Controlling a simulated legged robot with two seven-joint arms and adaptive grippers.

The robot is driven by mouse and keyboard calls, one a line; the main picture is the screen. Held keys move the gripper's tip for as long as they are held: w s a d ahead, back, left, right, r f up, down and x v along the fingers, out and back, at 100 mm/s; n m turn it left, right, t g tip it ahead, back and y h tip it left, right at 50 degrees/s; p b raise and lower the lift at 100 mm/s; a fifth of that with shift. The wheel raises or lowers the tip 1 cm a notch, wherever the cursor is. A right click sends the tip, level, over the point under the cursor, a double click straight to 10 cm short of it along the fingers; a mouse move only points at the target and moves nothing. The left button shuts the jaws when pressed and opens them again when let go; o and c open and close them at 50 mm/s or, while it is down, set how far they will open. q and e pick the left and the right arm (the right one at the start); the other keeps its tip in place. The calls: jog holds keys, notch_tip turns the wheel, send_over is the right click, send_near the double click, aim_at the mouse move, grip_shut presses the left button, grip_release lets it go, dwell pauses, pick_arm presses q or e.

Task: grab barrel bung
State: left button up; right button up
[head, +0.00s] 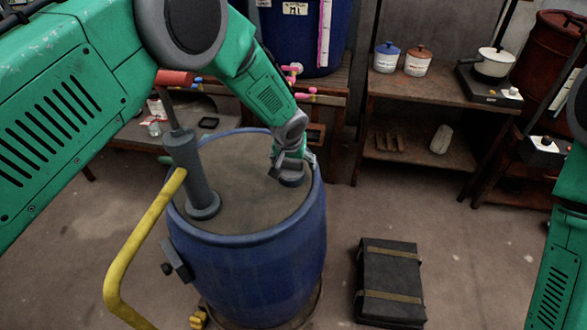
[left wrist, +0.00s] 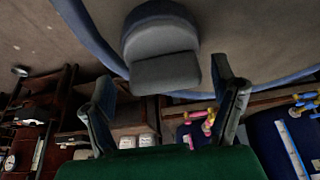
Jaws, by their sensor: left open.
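The barrel bung (head: 292,181) is a dark grey round plug on the top of the blue barrel (head: 255,260), near its right rim. In the left wrist view the bung (left wrist: 160,50) shows a round base and a block-shaped grip. My left gripper (head: 290,160) is above the bung and partly hides it in the head view. In the left wrist view my left gripper (left wrist: 166,95) is open, its fingers apart on either side of the bung's grip, with nothing between the tips. My right gripper is out of view; only part of my right arm shows.
A grey pump (head: 186,165) with a yellow pipe (head: 135,250) stands at the barrel's left side. A black strapped case (head: 390,282) lies on the floor to the right. Behind are a shelf (head: 420,95) with two jars and a pot, and another blue vat (head: 305,35).

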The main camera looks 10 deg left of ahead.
pick_arm(q)
jog(key=shift+a, duration=0.3)
jog(key=c, duration=1.3)
jog(key=shift+o, duration=0.2)
